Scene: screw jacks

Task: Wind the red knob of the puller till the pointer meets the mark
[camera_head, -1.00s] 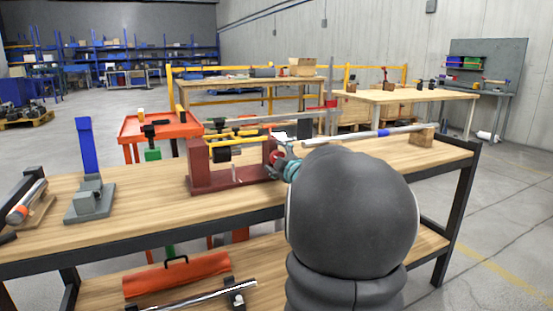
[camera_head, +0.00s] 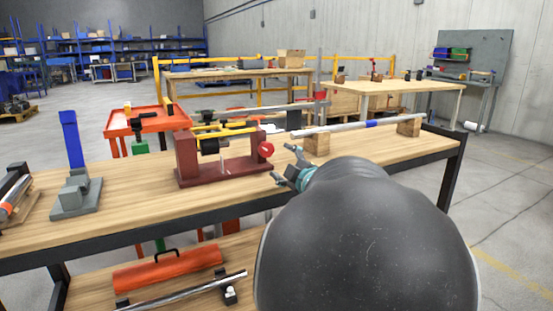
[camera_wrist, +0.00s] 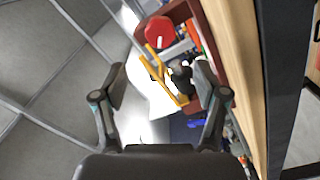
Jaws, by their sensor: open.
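The puller is a dark red frame (camera_head: 225,172) with two uprights on the wooden bench, left of centre in the head view. Its red knob (camera_head: 265,150) sits on the right upright. In the wrist view the knob (camera_wrist: 159,32) is a red disc with a white line on its face, ahead of the fingers and near the top. My gripper (camera_head: 285,164) is open and empty, to the right of the knob and apart from it. Its two fingers (camera_wrist: 160,92) are spread in the wrist view. I cannot make out the pointer or the mark.
A grey clamp with a blue upright (camera_head: 72,150) stands at the left of the bench. A long bar on wooden blocks (camera_head: 350,128) lies at the right. An orange toolbox (camera_head: 168,270) rests on the lower shelf.

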